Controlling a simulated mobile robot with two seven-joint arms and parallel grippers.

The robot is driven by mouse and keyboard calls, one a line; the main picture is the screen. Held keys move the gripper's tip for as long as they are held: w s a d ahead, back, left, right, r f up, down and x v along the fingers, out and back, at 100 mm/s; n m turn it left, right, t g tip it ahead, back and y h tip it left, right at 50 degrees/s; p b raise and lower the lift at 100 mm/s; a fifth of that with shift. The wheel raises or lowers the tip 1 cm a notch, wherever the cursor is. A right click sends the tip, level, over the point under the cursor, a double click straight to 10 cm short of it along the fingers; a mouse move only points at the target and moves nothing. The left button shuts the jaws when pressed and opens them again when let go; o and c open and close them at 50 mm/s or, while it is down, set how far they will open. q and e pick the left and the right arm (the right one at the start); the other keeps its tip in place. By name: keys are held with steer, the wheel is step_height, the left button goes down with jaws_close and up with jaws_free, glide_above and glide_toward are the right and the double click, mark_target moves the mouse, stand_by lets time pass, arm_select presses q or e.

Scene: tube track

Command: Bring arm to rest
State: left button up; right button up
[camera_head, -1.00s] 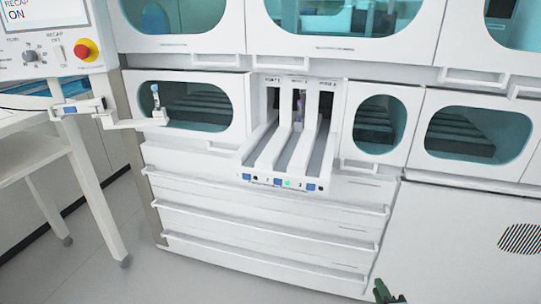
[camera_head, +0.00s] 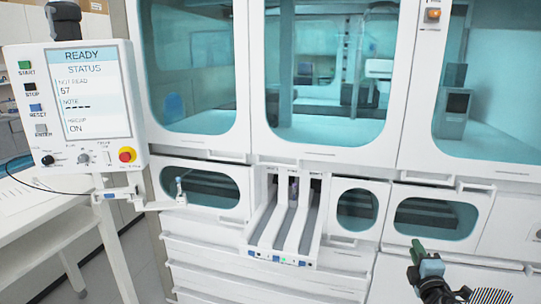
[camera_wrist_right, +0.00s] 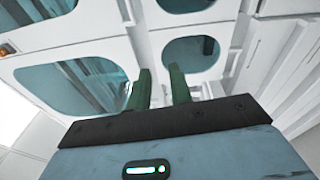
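My right gripper (camera_head: 427,262), with green fingers and a dark body, is at the lower right of the head view, in front of the machine and right of the tube track. In the right wrist view its two green fingers (camera_wrist_right: 158,85) stand apart with nothing between them. The tube track (camera_head: 283,230) has white lanes and juts out from the middle of the machine front. A small tube (camera_head: 293,190) shows in its middle lane, far back. My left gripper is not in view.
The white machine has large teal windows (camera_head: 330,80) and drawers (camera_head: 265,285) below. A control panel (camera_head: 80,100) reading READY stands at the left, above a white table (camera_head: 45,225). A small tube-like item (camera_head: 180,190) stands on a bracket left of the track.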

step_height(320, 180, down, 9)
steer(key=s+a+m+g+y, duration=0.15)
steer(key=m+g, duration=0.25)
steer(key=m, duration=1)
steer(key=s+a+f+g+y, duration=0.1)
steer(key=s+a+f, duration=0.4)
steer(key=s+f, duration=0.4)
steer(key=s+a+f+g+y, duration=0.1)
steer(key=s+a+f+g, duration=0.1)
steer(key=s+a+f, duration=0.65)
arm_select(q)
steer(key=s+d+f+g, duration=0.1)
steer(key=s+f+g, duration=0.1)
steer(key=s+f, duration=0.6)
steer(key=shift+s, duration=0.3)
arm_select(e)
steer(key=s+a+g, duration=0.1)
steer(key=s+a, duration=0.1)
steer(key=s, duration=1.1)
steer(key=s+a+f+m+g+y, duration=0.1)
steer(key=s+a, duration=0.1)
steer(key=s, duration=1.2)
steer(key=shift+a+f+g, duration=0.2)
steer(key=shift+g, duration=0.2)
steer(key=shift+s, duration=0.1)
